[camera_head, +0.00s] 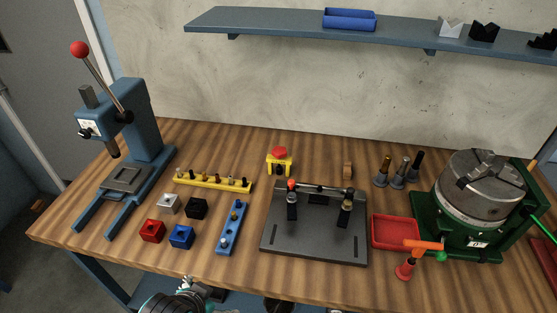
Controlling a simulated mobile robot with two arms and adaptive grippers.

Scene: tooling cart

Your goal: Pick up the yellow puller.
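The yellow puller (279,162) stands upright on the wooden bench behind the middle, with a red top on its yellow body. Nothing touches it. What seems to be my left gripper (195,288) shows only in part at the bottom edge, in front of the bench and far from the puller. Its fingers are not clear enough to tell whether they are open or shut. My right gripper is not in view.
A dark fixture plate (314,247) with upright clamps stands just in front of the puller. A yellow rack (212,180) of small bits lies to its left. A blue arbor press (143,120) is at far left, a green-based chuck (480,190) at right. A blue shelf (400,38) hangs above.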

